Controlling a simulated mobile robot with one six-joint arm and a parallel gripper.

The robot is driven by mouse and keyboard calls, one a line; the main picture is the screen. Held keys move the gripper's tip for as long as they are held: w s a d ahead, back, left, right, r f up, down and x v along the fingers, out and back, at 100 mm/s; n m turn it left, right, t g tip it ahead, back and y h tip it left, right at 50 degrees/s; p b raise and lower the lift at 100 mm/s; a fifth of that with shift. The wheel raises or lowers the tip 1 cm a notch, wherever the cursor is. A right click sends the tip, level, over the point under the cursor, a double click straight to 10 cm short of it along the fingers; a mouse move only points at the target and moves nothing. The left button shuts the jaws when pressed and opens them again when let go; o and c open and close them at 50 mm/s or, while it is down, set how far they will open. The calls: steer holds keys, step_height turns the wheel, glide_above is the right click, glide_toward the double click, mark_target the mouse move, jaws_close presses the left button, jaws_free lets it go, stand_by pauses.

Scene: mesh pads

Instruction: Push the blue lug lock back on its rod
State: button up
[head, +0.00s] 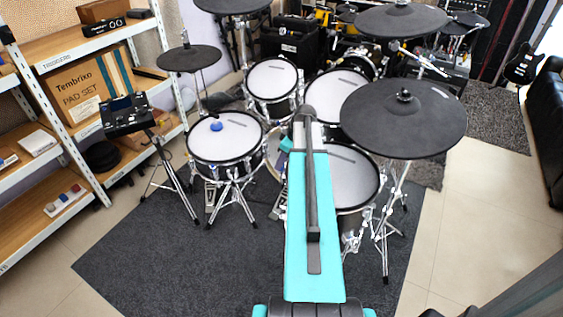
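A small round blue piece (216,126) lies on the white head of the left front drum (225,147), above the middle of the head. I cannot tell whether it is the blue lug lock. No lug lock on a rod can be made out at this size. My turquoise arm reaches up the middle of the picture, and its far end is over the drums, to the right of the blue piece. My gripper's fingers are hidden behind the arm.
A white tray (56,211) with small coloured pieces lies on the left shelf. Black cymbal pads (405,135) on stands rise at right, with another (188,58) at left. A dark drum module (130,115) stands by the shelf. The grey rug (150,255) is clear at front left.

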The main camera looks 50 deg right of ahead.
steer(key=v, duration=1.2)
steer(key=shift+r, duration=0.35)
steer(key=shift+a, duration=0.1)
